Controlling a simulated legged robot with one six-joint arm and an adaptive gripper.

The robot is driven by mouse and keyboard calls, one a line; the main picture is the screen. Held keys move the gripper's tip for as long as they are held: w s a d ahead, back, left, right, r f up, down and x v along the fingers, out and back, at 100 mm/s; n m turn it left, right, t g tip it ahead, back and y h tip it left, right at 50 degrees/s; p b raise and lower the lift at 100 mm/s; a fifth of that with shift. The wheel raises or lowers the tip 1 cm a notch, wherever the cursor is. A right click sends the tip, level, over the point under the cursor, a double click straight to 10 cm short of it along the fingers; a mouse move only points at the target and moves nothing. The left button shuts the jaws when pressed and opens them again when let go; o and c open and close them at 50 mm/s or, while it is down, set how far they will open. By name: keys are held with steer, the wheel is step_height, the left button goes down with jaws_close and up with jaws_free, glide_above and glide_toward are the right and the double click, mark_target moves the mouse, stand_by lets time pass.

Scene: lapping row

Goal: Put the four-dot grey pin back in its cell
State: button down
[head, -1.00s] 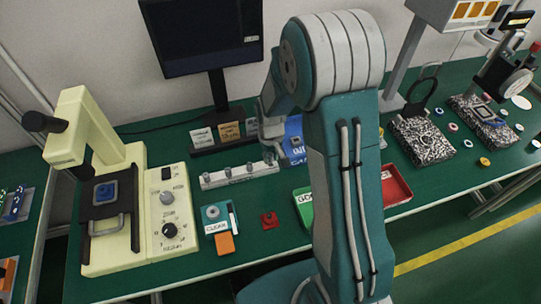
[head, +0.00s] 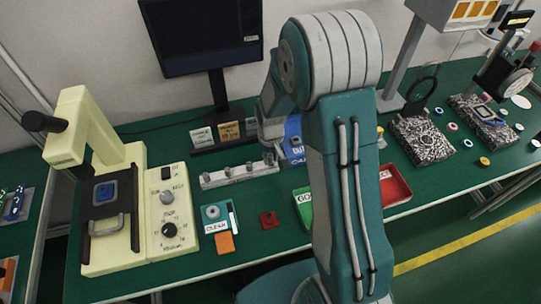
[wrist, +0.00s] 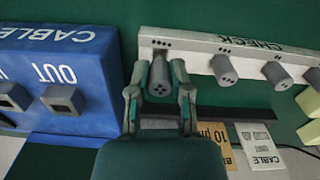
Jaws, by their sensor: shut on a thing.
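The grey pin (wrist: 160,88) shows several dark dots on its end face in the wrist view. My gripper (wrist: 160,98) is shut on it, one finger on each side. The pin is at the left end of the white CHECK rack (wrist: 197,45), by the cell marked with several dots. Whether its lower end is in the hole or just short of it, I cannot tell. In the head view my gripper (head: 271,148) is at the right end of the rack (head: 222,178), and the pin is hard to make out.
A blue CABLE box (wrist: 62,75) is close on the left. Small cards (wrist: 262,147) stand in a dark holder on the right. In the head view, green and red trays (head: 396,187) lie beyond my arm.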

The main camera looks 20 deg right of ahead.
mark_target(270, 155)
steer(key=shift+f, duration=0.95)
steer(key=shift+c, duration=2.4)
jaws_free()
steer(key=shift+r, duration=0.15)
step_height(270, 155, up, 11)
steer(key=shift+w, duration=0.1)
steer(key=shift+r, duration=0.35)
